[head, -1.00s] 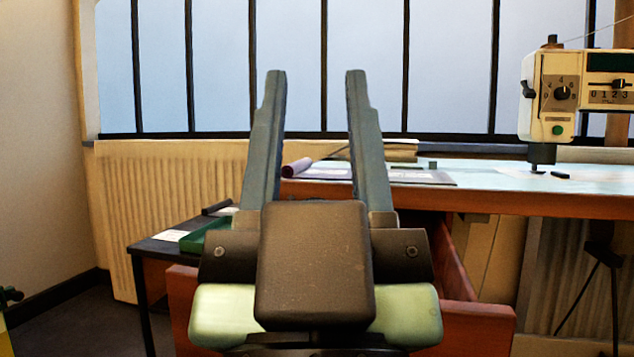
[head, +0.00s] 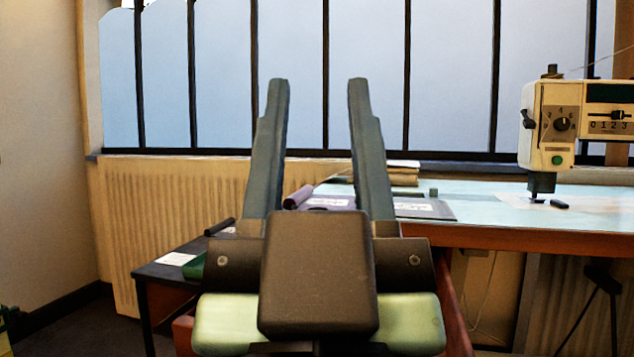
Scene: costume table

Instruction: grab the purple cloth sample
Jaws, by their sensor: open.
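A purple rolled cloth (head: 299,197) lies at the left end of the table. A flat dark purple piece (head: 425,208) with a pale label lies beside it, partly hidden behind my right finger. I cannot tell which of these is the cloth sample. My gripper (head: 318,90) is open and empty, its two fingers pointing up and away in front of the table. The purple roll shows between the fingers, close to the left one.
A pale blue tabletop (head: 480,205) runs to the right, with a cream sewing machine (head: 560,125) on it. Folded fabric (head: 402,172) lies at the back. A low dark side table (head: 160,272) with a green tray (head: 195,266) stands at left.

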